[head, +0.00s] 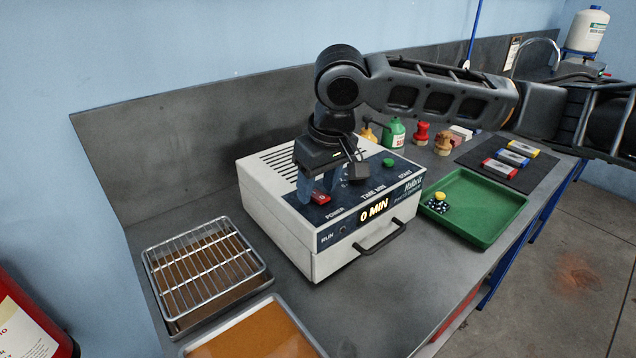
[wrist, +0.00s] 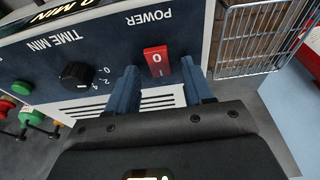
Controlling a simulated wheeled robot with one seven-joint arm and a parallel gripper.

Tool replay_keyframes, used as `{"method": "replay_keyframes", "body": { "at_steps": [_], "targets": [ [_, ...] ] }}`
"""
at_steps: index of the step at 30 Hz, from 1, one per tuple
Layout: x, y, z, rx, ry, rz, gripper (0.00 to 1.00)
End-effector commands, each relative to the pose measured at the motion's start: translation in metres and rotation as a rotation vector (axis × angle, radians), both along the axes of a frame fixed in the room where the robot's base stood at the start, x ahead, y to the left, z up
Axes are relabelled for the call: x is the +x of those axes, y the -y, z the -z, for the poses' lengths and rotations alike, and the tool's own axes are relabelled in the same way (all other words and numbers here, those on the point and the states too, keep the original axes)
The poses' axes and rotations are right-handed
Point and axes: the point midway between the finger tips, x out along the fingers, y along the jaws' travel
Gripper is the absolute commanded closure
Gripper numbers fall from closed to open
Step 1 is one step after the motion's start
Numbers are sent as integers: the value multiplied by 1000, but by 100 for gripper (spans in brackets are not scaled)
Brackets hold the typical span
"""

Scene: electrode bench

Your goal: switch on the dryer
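The dryer (head: 268,222) is a white box on the bench with a dark blue top panel and a front display reading 0 MIN. Its red power switch (head: 320,198) is marked 0 and I; it also shows in the wrist view (wrist: 157,61). A black time knob (wrist: 77,75) points near 0, and a green start button (head: 389,162) is at the panel's right. My gripper (head: 318,192) is over the panel, pointing down. In the wrist view its blue fingers (wrist: 165,82) are apart, one on each side of the switch, with nothing held.
A wire rack (head: 205,262) on a tray and an orange-brown tray (head: 262,335) lie left and in front of the dryer. A green tray (head: 490,205) with small items is at right. Bottles and stamps stand behind it.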

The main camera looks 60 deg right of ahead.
Motion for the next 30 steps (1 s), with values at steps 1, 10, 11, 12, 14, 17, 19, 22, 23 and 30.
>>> {"method": "replay_keyframes", "body": {
  "at_steps": [1, 10, 11, 12, 14, 17, 19, 22, 23, 30],
  "targets": [
    [0, 0, 0, 0, 0, 0, 49],
    [-3, -1, -13, -1, 2, -1, 49],
    [-3, -1, -17, -2, 4, -2, 49],
    [-5, -1, -23, -2, 2, -2, 49],
    [-7, -2, -34, -2, 3, -2, 49],
    [-11, -3, -50, -3, 2, 0, 49],
    [-13, -4, -59, -2, 2, -1, 49],
    [-16, -5, -69, -1, 1, -1, 49],
    [-17, -5, -71, -1, 1, -1, 49],
    [-18, -5, -76, 0, 0, -1, 49]
  ]
}}
